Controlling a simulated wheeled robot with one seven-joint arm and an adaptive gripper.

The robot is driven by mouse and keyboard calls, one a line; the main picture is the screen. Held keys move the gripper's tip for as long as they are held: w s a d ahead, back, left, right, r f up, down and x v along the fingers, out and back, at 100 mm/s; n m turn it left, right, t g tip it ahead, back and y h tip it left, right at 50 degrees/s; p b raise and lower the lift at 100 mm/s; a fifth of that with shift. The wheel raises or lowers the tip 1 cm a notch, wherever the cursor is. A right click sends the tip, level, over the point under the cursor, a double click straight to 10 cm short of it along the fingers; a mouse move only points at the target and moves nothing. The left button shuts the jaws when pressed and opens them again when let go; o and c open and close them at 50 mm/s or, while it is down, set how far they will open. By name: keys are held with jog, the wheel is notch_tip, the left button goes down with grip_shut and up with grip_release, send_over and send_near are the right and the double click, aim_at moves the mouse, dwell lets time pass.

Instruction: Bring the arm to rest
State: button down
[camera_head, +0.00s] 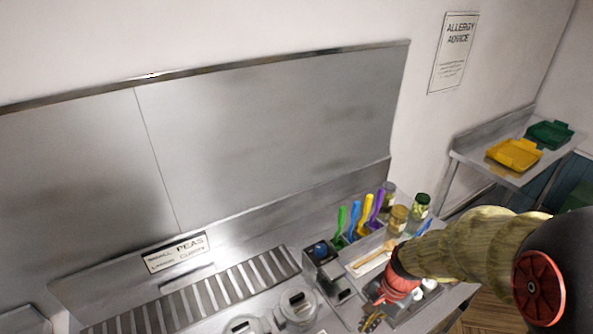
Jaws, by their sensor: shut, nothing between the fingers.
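My arm reaches in from the right edge, in a tan sleeve with a red cuff. My gripper (372,322) is at the bottom edge, low over the right end of the steel range (225,228). It is small and partly cut off in this view, and its fingers are shut with nothing between them. The arm hides part of the counter and whatever lies under it.
Coloured-handled utensils (362,216) stand in a holder near jars (398,218) and a tray with a wooden tool (374,258). Lidded round pots (297,306) stand left of my gripper. A side table at right holds yellow (514,154) and green (549,134) trays.

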jog(key=s+r+n+t+h+b, duration=0.2)
jog(key=s+r+n+t+b, duration=0.3)
jog(key=s+r+n+b, duration=0.4)
jog(key=s+n+b, duration=0.1)
jog(key=b, duration=0.4)
jog(key=shift+s+t, duration=0.3)
jog(key=shift+t, duration=0.1)
jog(key=shift+d+r, duration=0.1)
